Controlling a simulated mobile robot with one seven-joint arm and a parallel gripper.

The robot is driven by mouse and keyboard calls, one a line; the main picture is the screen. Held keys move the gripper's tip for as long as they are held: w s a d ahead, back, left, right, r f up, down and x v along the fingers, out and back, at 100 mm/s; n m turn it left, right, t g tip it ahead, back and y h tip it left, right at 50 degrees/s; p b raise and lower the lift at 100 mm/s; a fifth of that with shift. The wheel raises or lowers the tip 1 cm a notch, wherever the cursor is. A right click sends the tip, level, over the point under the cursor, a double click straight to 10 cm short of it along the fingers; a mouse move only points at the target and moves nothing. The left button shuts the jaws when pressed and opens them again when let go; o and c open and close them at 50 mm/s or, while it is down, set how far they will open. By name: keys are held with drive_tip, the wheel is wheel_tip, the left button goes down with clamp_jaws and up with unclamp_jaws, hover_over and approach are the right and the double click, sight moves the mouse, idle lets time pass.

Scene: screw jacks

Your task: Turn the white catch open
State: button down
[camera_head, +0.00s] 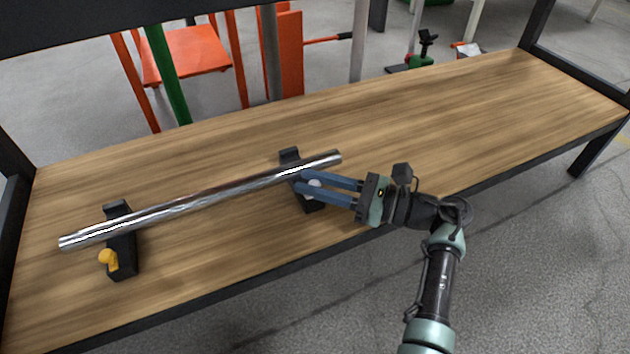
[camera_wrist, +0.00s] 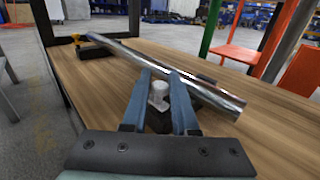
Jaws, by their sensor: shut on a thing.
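The white catch (camera_head: 314,183) sits on the front of the right black holder (camera_head: 291,155) on the wooden table. My gripper (camera_head: 301,181) reaches in from the right, its two blue fingers shut on the catch. In the wrist view the white catch (camera_wrist: 158,92) shows between the fingertips of my gripper (camera_wrist: 160,80). A shiny metal bar (camera_head: 200,202) lies across both black holders. The left black holder (camera_head: 121,243) carries a yellow catch (camera_head: 108,259). The fingers partly hide the right holder and the white catch.
The wooden table (camera_head: 420,110) is clear behind the bar and to the right. Its dark front edge runs below my arm. Orange and green frames (camera_head: 190,55) stand on the floor behind the table.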

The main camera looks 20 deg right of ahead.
drive_tip(key=c, duration=0.7)
unclamp_jaws()
drive_tip(key=shift+f, duration=0.1)
drive_tip(key=p+v, duration=0.3)
drive_tip(key=v, duration=1)
